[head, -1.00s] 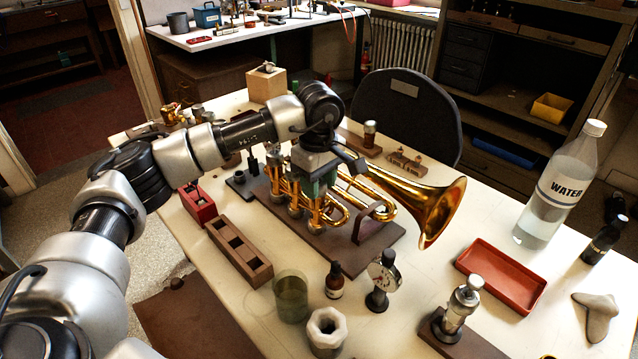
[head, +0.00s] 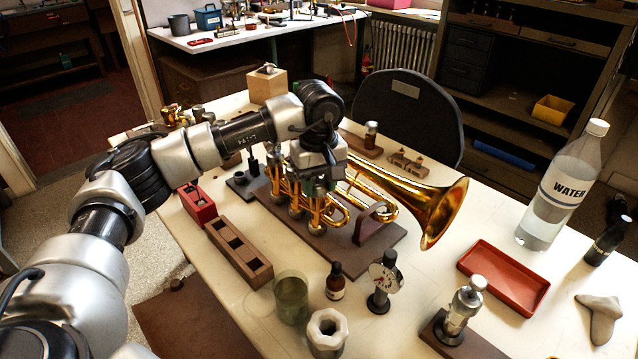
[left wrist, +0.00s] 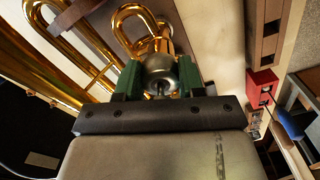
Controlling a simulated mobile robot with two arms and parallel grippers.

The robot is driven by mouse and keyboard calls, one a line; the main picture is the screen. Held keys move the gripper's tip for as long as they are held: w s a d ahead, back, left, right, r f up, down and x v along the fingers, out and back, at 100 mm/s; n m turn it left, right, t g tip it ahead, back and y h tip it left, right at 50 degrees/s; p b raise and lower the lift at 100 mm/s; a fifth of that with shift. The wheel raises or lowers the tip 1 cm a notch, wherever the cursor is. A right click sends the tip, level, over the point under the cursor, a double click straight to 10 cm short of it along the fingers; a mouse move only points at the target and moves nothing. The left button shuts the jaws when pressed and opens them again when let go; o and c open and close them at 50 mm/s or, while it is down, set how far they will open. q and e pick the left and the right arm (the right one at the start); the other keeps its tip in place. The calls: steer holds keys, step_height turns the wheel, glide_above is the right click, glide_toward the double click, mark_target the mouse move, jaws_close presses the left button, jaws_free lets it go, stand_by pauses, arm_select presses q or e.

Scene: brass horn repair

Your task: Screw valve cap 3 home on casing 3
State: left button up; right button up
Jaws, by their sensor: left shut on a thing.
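The brass horn (head: 400,193) lies on a dark brown board (head: 358,252) on the white table, its bell pointing right. Its valve casings (head: 297,203) stand in a row at its left. My left gripper (head: 312,187) points down over this valve cluster. In the left wrist view its two green fingers (left wrist: 160,78) are shut on a silvery round cap (left wrist: 160,68), which I take for valve cap 3. The cap sits at the end of a brass casing, in line with it. Its seam with casing 3 is hidden, so I cannot tell how far down it sits. My right gripper is out of view.
A brown slotted block (head: 240,252) and a red box (head: 198,204) stand left of the board. A glass (head: 291,298), a dark bottle (head: 335,282) and a dial gauge (head: 383,283) stand in front. A red tray (head: 503,278) and a water bottle (head: 563,188) are at the right.

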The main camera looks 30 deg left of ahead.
arm_select(q)
steer(key=shift+m, duration=0.3)
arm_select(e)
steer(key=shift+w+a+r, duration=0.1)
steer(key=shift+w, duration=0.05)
arm_select(q)
steer(key=shift+m, duration=0.6)
steer(key=shift+a+m+b, duration=0.1)
steer(key=shift+m+b, duration=0.25)
steer(key=shift+m, duration=1.65)
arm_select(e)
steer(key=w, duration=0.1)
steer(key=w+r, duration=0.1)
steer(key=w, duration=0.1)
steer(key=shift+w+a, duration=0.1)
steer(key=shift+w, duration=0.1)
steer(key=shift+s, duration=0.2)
